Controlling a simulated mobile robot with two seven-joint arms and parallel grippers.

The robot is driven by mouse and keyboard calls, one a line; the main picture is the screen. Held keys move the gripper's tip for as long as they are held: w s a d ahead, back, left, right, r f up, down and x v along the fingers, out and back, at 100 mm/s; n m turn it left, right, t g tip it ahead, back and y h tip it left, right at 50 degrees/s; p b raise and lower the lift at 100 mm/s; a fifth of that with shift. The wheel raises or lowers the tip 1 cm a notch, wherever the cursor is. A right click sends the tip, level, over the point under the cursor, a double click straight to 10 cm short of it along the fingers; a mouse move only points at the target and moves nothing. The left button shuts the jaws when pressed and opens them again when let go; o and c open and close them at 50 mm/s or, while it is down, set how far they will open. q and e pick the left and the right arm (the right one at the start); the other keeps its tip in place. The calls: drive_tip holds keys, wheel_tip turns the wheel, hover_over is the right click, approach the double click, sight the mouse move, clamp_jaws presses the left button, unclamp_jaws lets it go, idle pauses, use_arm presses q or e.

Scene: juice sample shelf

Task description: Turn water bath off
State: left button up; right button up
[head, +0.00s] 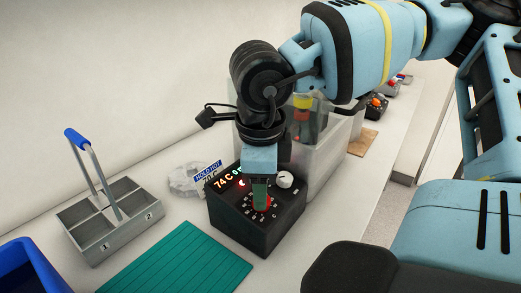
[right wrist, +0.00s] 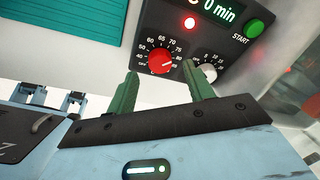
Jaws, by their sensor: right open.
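The water bath's dark control box (head: 270,232) stands on the bench, with a lit display reading about 74 C and 0 min. Its red temperature dial (right wrist: 160,61) has its white mark towards the high numbers on the right; OFF is at lower left. A white minute dial (right wrist: 209,73) sits to its right. A red lamp (right wrist: 190,23) is lit near a green START button (right wrist: 254,27). My right gripper (right wrist: 160,72) is open, its green fingertips either side of the red dial; I cannot tell whether they touch it. My left gripper is not in view.
A clear tub (head: 325,150) stands behind the box. A grey divided caddy (head: 105,225) with a blue handle, a teal mat (head: 180,262) and a blue bin (head: 30,268) lie to the left. A "HOLD HOT 70 C" label (head: 208,170) is beside the box.

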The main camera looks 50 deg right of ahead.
drive_tip(key=shift+w+d+f, duration=0.1)
drive_tip(key=shift+f, duration=0.7)
drive_tip(key=shift+w+d+f, duration=0.1)
drive_tip(key=shift+f, duration=0.65)
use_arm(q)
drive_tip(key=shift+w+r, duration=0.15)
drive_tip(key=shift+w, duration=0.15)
use_arm(e)
drive_tip(key=c, duration=1)
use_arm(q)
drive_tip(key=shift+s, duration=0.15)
use_arm(e)
drive_tip(key=shift+o, duration=0.2)
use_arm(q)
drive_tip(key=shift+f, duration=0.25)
